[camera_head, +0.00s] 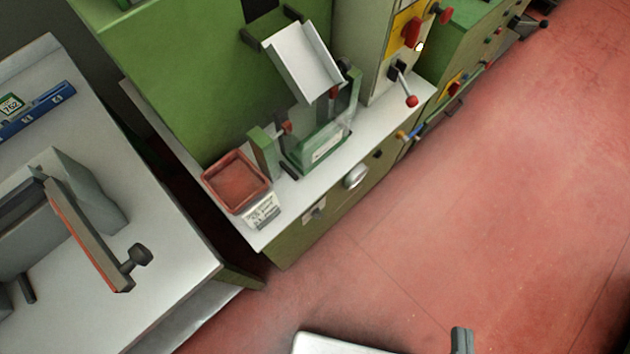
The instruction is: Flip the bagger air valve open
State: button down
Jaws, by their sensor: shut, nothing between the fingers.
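Several parts on the green bagging machine (165,75) could be the air valve, and I cannot tell for sure which one it is. A red knob (412,32) sits on a yellow plate higher on that panel. My gripper is not in view.
A grey device with a lever (85,225) stands on a pale table (165,255) at left. The red floor (480,200) at right is clear.

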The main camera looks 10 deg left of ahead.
aim_at(406, 139)
jog(key=l+u, duration=1.05)
jog(key=u, duration=0.15)
jog(key=k+l, duration=0.1)
jog(key=l, duration=0.25)
jog(key=k+l+u, duration=0.1)
jog(key=l, duration=0.2)
jog(key=k+l, duration=0.15)
jog(key=l, duration=0.2)
jog(key=k+l+u, duration=0.1)
jog(key=l, duration=0.2)
jog(key=k+l, duration=0.05)
